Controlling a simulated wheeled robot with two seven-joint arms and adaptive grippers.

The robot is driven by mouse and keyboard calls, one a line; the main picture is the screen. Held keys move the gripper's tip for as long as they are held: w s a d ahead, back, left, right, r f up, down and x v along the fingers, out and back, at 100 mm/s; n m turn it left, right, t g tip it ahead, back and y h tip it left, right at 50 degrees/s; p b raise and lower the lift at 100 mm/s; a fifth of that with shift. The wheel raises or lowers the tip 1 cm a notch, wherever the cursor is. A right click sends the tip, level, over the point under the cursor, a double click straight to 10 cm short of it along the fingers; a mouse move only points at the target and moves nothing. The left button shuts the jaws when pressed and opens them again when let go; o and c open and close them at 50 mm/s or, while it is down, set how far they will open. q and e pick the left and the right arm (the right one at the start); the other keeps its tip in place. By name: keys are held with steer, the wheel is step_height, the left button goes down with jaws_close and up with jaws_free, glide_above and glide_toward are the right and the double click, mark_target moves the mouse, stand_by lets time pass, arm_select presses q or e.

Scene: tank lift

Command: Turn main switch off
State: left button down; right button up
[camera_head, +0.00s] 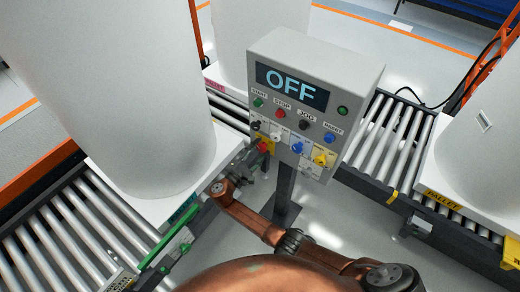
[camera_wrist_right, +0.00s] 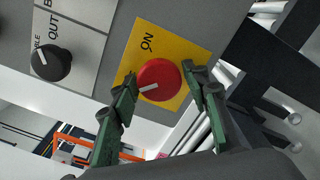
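The grey control box (camera_head: 315,95) stands on a post, and its display (camera_head: 291,86) reads OFF. The main switch, a red knob (camera_head: 262,147), sits on a yellow plate at the box's lower left corner. In the right wrist view the red knob (camera_wrist_right: 160,80) has its white mark pointing to the lower left, away from the ON label (camera_wrist_right: 148,43). In the head view the right gripper (camera_head: 248,160) is at that corner. My left gripper is not in view.
Roller conveyors (camera_head: 385,140) run on both sides. Large white tanks stand on them, one (camera_head: 125,90) close on the left. Floor shows around the post.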

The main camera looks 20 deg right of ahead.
steer(key=shift+o, duration=1.1)
steer(key=shift+d, duration=0.1)
steer(key=v, duration=1.2)
